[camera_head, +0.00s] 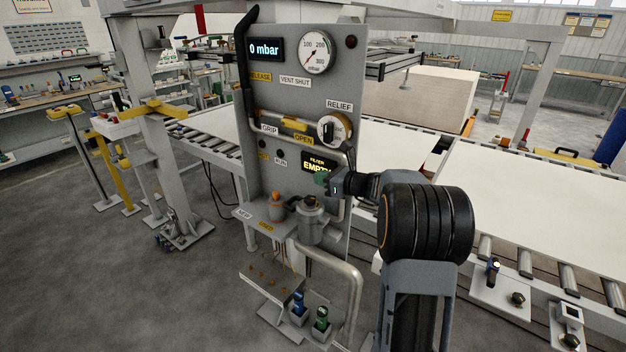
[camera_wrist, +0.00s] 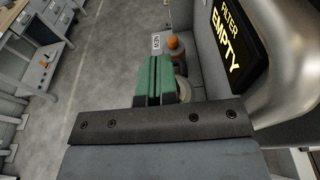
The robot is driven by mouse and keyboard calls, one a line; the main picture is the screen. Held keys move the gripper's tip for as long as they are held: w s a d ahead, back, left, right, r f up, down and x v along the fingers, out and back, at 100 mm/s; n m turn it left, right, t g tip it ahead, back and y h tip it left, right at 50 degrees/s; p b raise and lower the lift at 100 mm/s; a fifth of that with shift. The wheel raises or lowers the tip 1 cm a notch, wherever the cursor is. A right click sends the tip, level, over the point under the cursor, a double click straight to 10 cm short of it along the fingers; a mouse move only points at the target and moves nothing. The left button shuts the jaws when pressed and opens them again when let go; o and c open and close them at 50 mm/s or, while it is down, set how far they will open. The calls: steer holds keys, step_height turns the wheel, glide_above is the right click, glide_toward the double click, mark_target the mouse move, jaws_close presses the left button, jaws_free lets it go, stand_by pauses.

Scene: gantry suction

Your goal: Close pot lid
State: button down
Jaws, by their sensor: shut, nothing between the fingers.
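A grey metal filter pot (camera_head: 311,228) stands on the shelf at the front of the control panel. Its top is small in the head view, and I cannot tell whether the lid is open or seated. My gripper (camera_head: 321,178) is just above the pot, in front of the panel. In the wrist view, the green fingers of my gripper (camera_wrist: 156,80) are together and hold nothing. They partly hide a pale round rim (camera_wrist: 184,88), likely part of the pot. The panel display (camera_head: 317,165) reads "FILTER EMPTY"; it also shows in the wrist view (camera_wrist: 227,40).
An orange-topped filter (camera_head: 276,203) stands left of the pot, near the "NEW" and "USED" labels. A curved grey pipe (camera_head: 350,275) runs right of the pot. The upright panel (camera_head: 290,95) rises close behind. Open floor (camera_head: 120,270) lies to the left.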

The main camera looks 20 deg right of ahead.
steer(key=b+v, duration=0.2)
steer(key=v, duration=0.8)
steer(key=shift+s, duration=0.3)
